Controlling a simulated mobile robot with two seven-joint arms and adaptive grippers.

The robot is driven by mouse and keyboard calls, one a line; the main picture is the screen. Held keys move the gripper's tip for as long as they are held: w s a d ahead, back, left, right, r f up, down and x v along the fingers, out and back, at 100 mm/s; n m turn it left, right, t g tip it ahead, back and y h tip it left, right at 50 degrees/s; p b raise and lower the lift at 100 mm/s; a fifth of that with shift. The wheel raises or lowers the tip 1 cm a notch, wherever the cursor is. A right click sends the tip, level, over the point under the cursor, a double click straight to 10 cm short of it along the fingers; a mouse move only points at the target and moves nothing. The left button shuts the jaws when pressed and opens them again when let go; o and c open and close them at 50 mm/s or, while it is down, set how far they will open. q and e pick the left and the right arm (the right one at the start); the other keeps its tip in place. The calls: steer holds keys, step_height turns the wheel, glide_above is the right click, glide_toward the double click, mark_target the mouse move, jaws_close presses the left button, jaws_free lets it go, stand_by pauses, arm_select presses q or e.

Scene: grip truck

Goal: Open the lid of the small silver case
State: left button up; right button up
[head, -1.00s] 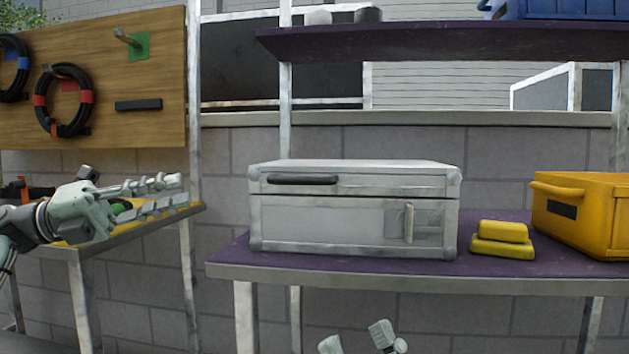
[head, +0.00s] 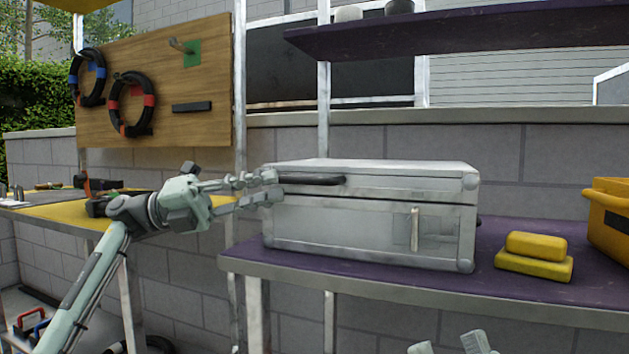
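The small silver case (head: 345,225) stands upright and shut on the purple-topped table. Its lid (head: 405,173) is down and has a dark handle (head: 313,180) on the front left. A light latch (head: 415,229) is on the front, right of centre. My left gripper (head: 274,188) is open, its fingers pointing right at the case's left front corner, level with the handle's left end. Whether the fingers touch the case or handle cannot be told. My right gripper (head: 448,345) shows only its fingertips at the bottom edge, apart, below the table front.
Yellow blocks (head: 535,257) and a yellow crate (head: 609,220) stand right of the case on the purple table (head: 487,281). A purple shelf (head: 450,38) hangs above. A yellow-topped bench (head: 75,214) and a wooden board (head: 160,90) with cable coils are at the left.

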mark_target(291, 183)
arm_select(q)
steer(key=x, duration=0.6)
steer(key=shift+d+r, duration=0.15)
steer(key=shift+d, duration=0.2)
jaws_close()
